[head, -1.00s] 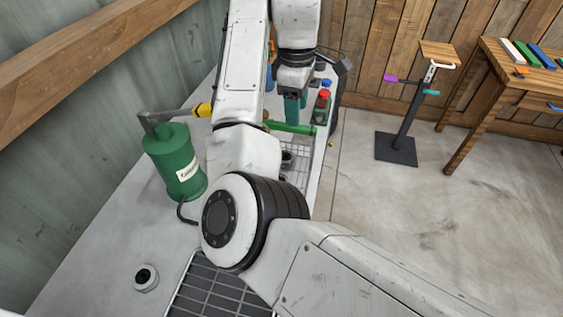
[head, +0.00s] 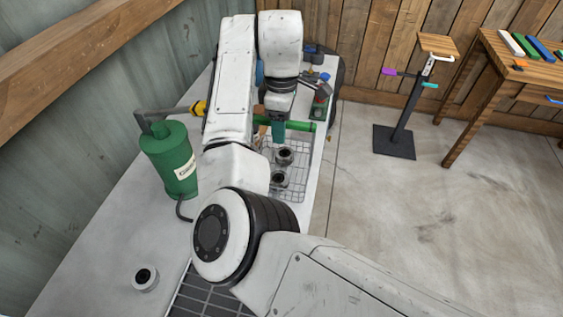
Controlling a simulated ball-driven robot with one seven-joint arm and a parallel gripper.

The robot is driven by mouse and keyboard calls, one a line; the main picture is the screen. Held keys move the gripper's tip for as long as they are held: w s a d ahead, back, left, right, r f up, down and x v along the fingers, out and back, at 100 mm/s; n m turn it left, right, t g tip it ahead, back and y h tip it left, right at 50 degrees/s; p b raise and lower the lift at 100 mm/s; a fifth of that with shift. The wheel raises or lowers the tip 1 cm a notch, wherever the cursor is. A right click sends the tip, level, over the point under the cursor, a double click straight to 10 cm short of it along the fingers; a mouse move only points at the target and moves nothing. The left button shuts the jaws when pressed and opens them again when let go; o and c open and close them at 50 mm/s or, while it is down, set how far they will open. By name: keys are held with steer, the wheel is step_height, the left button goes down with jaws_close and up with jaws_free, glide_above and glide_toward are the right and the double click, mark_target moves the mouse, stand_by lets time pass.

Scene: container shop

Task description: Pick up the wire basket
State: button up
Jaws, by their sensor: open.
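The wire basket (head: 301,178) stands on the long grey bench, right of my arm. It is a shallow wire grid with a green bar handle (head: 301,126) at its far end. Two dark round fittings (head: 284,155) sit in it. My gripper (head: 278,136) points down with teal fingers at the green handle, by its left half. The fingers overlap the handle in this view, and I cannot tell whether they touch it. The gripper is open. My arm hides the basket's left side.
A green canister (head: 172,165) with a spout stands on the bench left of my arm. A loose round fitting (head: 146,278) lies near the front. A dark grate (head: 205,297) is at the bottom. Small items, one with a red top (head: 321,97), stand behind the basket.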

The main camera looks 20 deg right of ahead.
steer(key=shift+f, duration=1)
jaws_close()
steer(key=shift+r, duration=0.1)
